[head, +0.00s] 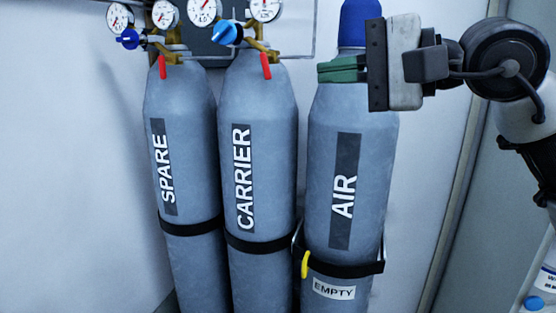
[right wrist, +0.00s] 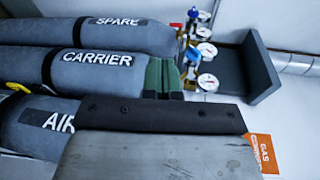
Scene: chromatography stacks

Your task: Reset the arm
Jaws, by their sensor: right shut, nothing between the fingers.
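My right gripper (head: 324,70) is in front of the upper part of the AIR cylinder (head: 382,150), just below its blue cap (head: 358,22). Its green fingers are shut together and empty, pointing left. In the right wrist view the shut green fingers (right wrist: 162,76) show against the cylinders and hide part of what lies behind them. Whether the gripper touches the AIR cylinder I cannot tell. My left gripper is in neither view.
The CARRIER cylinder (head: 257,95) and SPARE cylinder (head: 180,95) stand to the left, with gauges, blue knobs and red levers on top. Black straps cross the cylinders. A yellow hook (head: 305,264) and an EMPTY label (head: 333,289) are on the AIR cylinder. An orange GAS sign (right wrist: 262,153) shows.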

